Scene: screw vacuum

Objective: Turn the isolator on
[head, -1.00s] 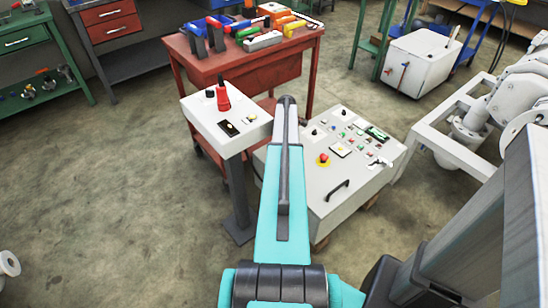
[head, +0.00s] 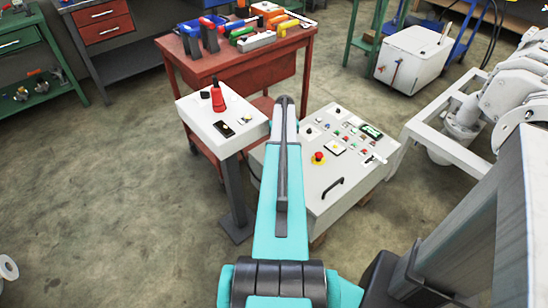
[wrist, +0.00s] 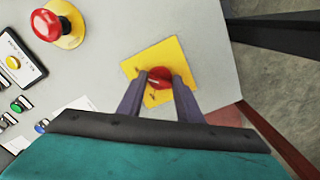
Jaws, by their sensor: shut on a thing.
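In the wrist view, the isolator is a red rotary knob (wrist: 162,76) on a square yellow plate (wrist: 148,60), near a corner of a grey panel (wrist: 115,75). My gripper (wrist: 160,82) is shut on the red knob, with one dark finger on each side of it. The plate looks tilted in this picture. In the head view, the white control box (head: 345,195) stands right of my arm. My arm hides the gripper and the isolator there.
A red mushroom button on a yellow base (wrist: 60,24) sits on the same panel, near several small buttons. A white pedestal box (head: 222,125) with a red handle stands left of my arm. A red tool table (head: 240,65) is behind.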

